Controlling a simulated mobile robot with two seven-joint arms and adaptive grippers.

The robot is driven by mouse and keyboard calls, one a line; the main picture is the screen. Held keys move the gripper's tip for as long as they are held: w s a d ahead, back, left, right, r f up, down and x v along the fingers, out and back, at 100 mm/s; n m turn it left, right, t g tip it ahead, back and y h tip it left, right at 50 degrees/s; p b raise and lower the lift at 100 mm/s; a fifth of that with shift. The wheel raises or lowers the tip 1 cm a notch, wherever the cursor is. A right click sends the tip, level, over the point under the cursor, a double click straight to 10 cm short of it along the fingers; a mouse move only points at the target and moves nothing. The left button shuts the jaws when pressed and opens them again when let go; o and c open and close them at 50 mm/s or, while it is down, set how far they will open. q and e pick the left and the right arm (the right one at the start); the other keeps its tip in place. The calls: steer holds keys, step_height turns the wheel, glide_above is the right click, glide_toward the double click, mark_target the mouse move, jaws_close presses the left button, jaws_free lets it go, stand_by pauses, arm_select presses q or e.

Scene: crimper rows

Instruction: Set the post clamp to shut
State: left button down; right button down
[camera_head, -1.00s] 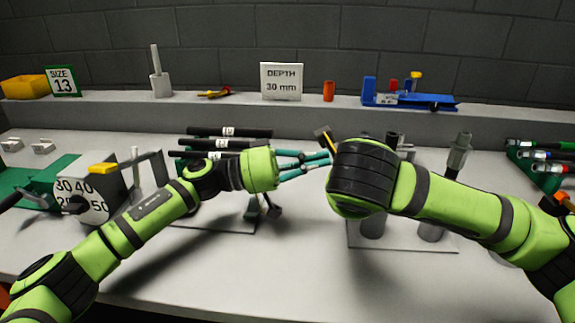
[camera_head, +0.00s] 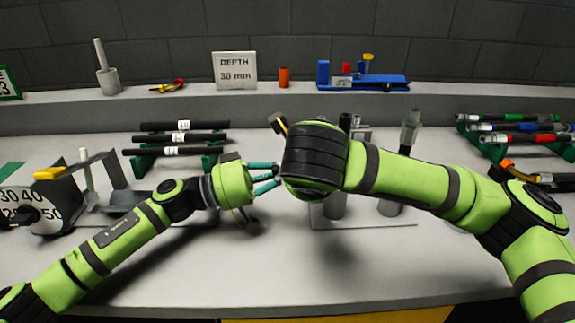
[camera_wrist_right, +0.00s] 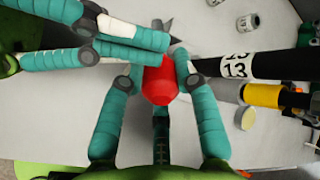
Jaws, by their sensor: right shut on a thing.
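My right gripper is hidden behind its own wrist in the head view. In the right wrist view, my right gripper (camera_wrist_right: 158,82) is shut on a red grip (camera_wrist_right: 160,88); I take this for the post clamp's handle, but the clamp's body is mostly hidden. My left gripper (camera_head: 278,178) points right, close to my right wrist in the head view. Its teal fingers also reach in from the upper left of the right wrist view, close to the red grip. Whether they touch it, or hold anything, I cannot tell.
Grey posts (camera_head: 391,203) stand on a plate behind my right arm. A black tube (camera_wrist_right: 237,66) marked 13 lies right of the red grip. A dial box (camera_head: 38,205) stands at left, and racks of tubes (camera_head: 182,139) stand behind. The table's front strip is clear.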

steer(key=c, duration=0.9)
jaws_free()
steer(key=shift+d, duration=0.1)
steer(key=shift+c, duration=0.2)
steer(key=shift+r, duration=0.1)
